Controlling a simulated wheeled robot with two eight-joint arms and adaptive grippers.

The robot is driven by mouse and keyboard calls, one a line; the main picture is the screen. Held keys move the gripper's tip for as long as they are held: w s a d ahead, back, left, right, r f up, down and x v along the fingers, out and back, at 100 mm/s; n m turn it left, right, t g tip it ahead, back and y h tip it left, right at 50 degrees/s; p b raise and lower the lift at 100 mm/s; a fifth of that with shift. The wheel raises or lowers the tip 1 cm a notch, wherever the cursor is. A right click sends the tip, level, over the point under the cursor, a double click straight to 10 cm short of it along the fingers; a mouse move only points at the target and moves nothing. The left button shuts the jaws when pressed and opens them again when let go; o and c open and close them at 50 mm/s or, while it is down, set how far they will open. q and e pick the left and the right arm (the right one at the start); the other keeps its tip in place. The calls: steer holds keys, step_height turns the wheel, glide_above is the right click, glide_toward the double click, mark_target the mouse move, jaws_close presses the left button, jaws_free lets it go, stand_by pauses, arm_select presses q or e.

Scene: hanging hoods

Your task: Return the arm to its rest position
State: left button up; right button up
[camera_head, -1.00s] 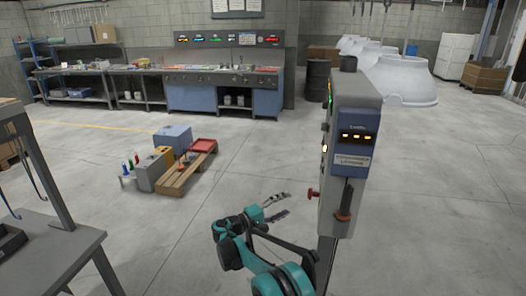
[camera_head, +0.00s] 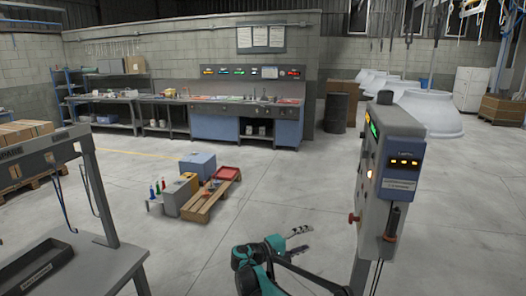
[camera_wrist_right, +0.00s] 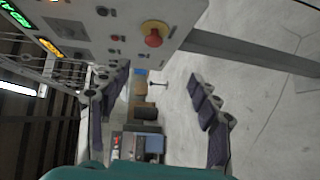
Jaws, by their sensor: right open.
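My right arm is teal and black and comes up from the bottom of the head view. Its gripper (camera_head: 300,242) is open and empty, left of the control post's box (camera_head: 388,185) and apart from it. In the right wrist view the two dark padded fingers (camera_wrist_right: 160,105) are spread wide with nothing between them. The box's panel with a red mushroom button (camera_wrist_right: 154,34) shows at the top of that view, beyond the fingers. My left gripper is not in view.
A grey table (camera_head: 95,268) with a dark tray stands at the left. A workbench (camera_head: 235,124) lines the back wall.

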steer(key=s+d+r+m+g+y, duration=0.15)
steer(key=s+d+y, duration=0.25)
steer(key=s, duration=0.6)
steer(key=s+d+r+m+y, duration=0.1)
steer(key=s+d+r+y, duration=0.25)
steer(key=s, duration=0.65)
steer(key=s+a+f+m+y, duration=0.1)
steer(key=s+a+f+y, duration=0.1)
steer(key=s, duration=0.9)
steer(key=s+a+f+m+y, duration=0.2)
steer(key=s+f+y, duration=0.3)
steer(key=s, duration=0.5)
steer(key=shift+s+a+f+t, duration=0.15)
steer(key=shift+s+a+t, duration=0.2)
steer(key=shift+s+a, duration=0.05)
